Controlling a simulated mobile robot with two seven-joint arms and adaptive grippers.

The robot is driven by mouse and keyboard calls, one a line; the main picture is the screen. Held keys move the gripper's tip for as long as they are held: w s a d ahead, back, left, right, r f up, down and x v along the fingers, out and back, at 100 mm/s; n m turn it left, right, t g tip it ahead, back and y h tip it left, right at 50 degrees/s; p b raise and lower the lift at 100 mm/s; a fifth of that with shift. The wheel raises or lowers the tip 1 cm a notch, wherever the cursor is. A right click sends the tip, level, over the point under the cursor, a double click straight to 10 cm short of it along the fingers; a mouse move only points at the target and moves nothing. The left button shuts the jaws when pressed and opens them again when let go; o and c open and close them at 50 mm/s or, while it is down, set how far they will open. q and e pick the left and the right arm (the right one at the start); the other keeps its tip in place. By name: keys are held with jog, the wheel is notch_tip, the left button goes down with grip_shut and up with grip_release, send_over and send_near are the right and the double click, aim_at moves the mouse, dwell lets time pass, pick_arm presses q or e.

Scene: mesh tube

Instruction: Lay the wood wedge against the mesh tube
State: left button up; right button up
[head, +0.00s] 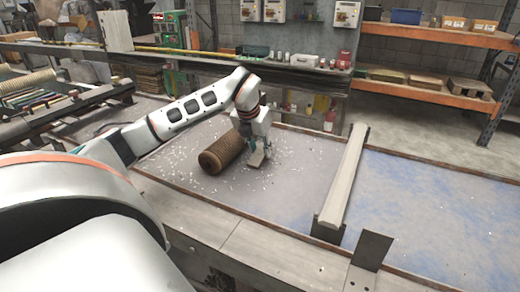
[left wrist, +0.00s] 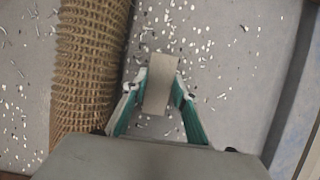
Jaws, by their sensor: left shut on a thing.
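The mesh tube (head: 221,152) is a brown, ribbed cylinder lying on its side on the grey table. In the left wrist view the mesh tube (left wrist: 88,70) runs up the left side. My left gripper (head: 260,150) is just right of the tube, pointing down. In the left wrist view its green-sided fingers (left wrist: 160,88) are shut on the wood wedge (left wrist: 160,82), a pale tan block. The wedge also shows in the head view (head: 257,159), low near the table. A narrow gap seems to lie between wedge and tube; whether the wedge touches the table I cannot tell. My right gripper is out of view.
White chips and shavings lie scattered on the table (head: 305,157) around the tube. A long pale beam (head: 345,175) crosses the table to the right. Bottles (head: 330,118) stand behind the table. The blue-stained surface beyond the beam is clear.

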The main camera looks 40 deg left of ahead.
pick_arm(q)
jog(key=shift+f, duration=0.2)
jog(key=o, duration=1.1)
